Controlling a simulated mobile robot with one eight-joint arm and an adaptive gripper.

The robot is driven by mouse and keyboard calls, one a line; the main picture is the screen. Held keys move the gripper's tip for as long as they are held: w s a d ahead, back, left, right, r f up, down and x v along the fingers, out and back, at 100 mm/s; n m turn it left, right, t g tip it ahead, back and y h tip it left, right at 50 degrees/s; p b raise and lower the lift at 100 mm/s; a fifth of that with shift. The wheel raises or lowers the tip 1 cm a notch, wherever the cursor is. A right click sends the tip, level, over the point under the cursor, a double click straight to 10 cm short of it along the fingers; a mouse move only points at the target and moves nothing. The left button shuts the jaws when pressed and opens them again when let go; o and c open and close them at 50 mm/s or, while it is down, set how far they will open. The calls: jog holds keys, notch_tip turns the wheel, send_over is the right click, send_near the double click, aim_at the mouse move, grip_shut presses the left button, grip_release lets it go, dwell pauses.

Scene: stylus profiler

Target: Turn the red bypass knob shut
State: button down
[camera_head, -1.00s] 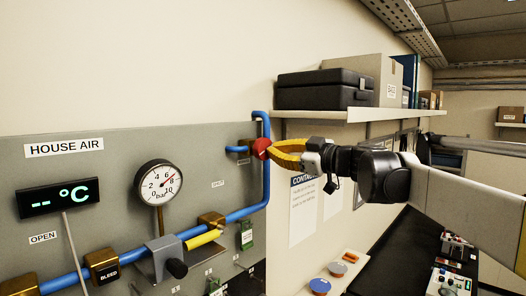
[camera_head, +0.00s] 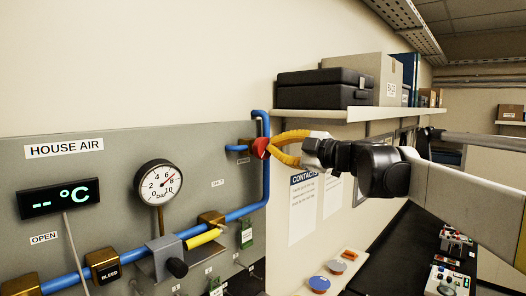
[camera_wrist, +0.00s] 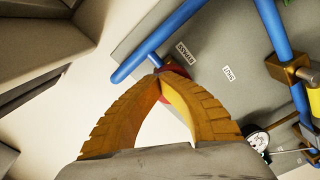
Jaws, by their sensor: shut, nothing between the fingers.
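The red bypass knob (camera_head: 261,148) sits on a brass valve body at the upper right of the grey panel, on a blue pipe. My gripper (camera_head: 271,142) has yellow-orange fingers whose tips are together right at the knob. In the wrist view the gripper (camera_wrist: 165,72) covers most of the knob (camera_wrist: 157,58), and only bits of red show behind the fingertips. The fingers bow apart further back, with nothing seen between them. Whether the tips touch the knob I cannot tell.
The grey panel (camera_head: 110,140) carries a round pressure gauge (camera_head: 158,183), a green display (camera_head: 59,197), blue pipes and a yellow lever (camera_head: 203,238). A shelf (camera_head: 320,115) with black cases and boxes is above right. A dark bench (camera_head: 400,250) lies lower right.

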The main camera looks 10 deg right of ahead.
jog(key=n, duration=0.4)
jog(key=shift+s+a+r+n, duration=0.15)
jog(key=shift+a+r+n, duration=0.05)
jog(key=shift+r+n, duration=0.2)
jog(key=shift+f, duration=0.1)
jog(key=c, duration=2)
grip_release()
jog(key=shift+c, duration=0.2)
jog(key=m, duration=0.4)
jog(key=shift+d+f+m, duration=0.2)
jog(key=shift+f+m, duration=0.1)
